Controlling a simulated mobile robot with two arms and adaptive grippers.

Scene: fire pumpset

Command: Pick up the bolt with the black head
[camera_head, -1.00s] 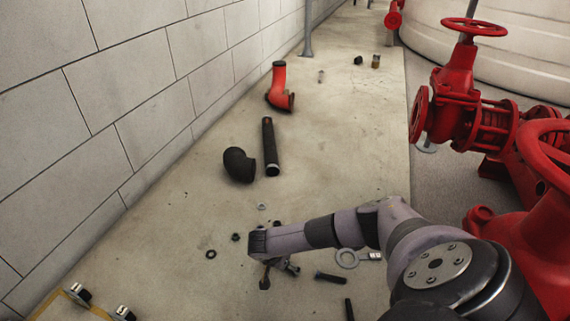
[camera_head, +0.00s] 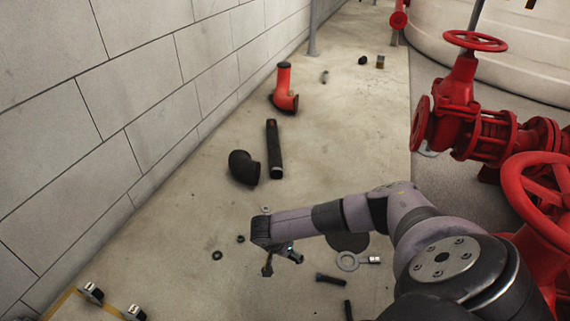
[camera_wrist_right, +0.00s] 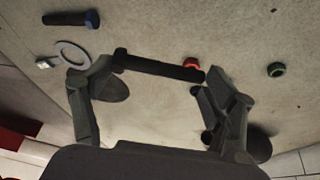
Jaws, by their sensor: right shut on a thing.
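In the right wrist view, a dark bolt (camera_wrist_right: 160,67) with a black head at its left end spans the gap between the fingertips of my right gripper (camera_wrist_right: 160,70). The gripper is shut on it lengthwise, one finger at each end. In the head view, my right gripper (camera_head: 280,258) is low over the floor, mostly hidden by its own wrist, and the held bolt cannot be made out clearly. My left gripper is not in view.
Another bolt (camera_head: 330,279), a washer (camera_head: 347,261), a black rod-like piece (camera_head: 348,310) and small nuts (camera_head: 217,255) lie around the gripper. A black elbow (camera_head: 243,167), a black pipe (camera_head: 274,150) and a red elbow (camera_head: 285,92) lie farther off. Red valves (camera_head: 455,100) stand right.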

